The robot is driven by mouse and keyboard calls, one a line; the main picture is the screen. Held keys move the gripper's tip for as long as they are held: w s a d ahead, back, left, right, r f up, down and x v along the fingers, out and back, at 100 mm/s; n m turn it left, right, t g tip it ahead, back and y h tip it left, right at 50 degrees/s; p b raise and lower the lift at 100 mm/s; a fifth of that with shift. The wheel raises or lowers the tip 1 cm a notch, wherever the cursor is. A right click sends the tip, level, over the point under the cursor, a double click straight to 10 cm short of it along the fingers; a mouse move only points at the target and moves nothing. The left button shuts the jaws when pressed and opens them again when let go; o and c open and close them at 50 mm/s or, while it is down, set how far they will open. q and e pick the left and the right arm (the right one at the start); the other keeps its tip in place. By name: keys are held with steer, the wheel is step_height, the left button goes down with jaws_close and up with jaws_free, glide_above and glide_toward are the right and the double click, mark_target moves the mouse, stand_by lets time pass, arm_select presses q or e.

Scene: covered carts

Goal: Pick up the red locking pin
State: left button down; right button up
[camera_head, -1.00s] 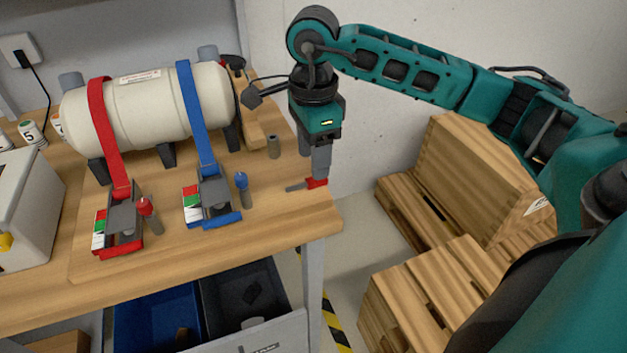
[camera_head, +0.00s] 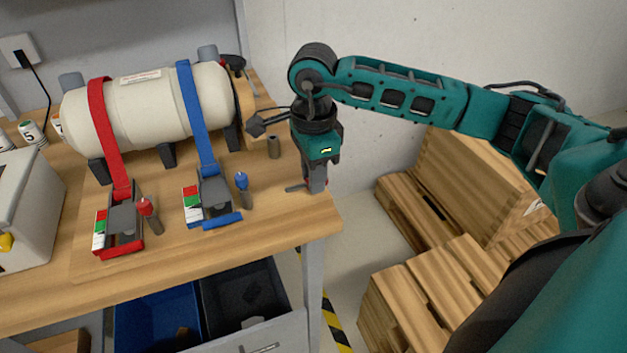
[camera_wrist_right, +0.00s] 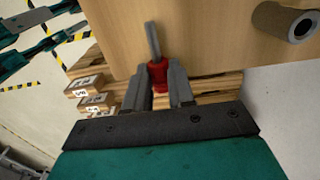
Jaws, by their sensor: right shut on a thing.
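The red locking pin has a red head (camera_wrist_right: 158,76) and a grey shaft (camera_head: 295,188), which points left, at the right end of the wooden workbench. My right gripper (camera_head: 315,187) points down over the bench's right edge and is shut on the pin's red head. In the right wrist view, the two fingers of this gripper (camera_wrist_right: 160,80) stand either side of the red head, and the shaft sticks out beyond them. The fingers mostly hide the head in the head view. I cannot tell whether the pin touches the bench.
A white tank (camera_head: 150,110) lies under red and blue straps with buckles. Upright red-topped (camera_head: 150,213) and blue-topped (camera_head: 242,190) pieces stand beside the buckles. A grey hollow cylinder (camera_head: 273,147) stands behind my gripper. Wooden crates (camera_head: 430,290) stand right of the bench (camera_head: 270,230).

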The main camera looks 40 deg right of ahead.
jaws_close()
steer(key=shift+r, duration=0.15)
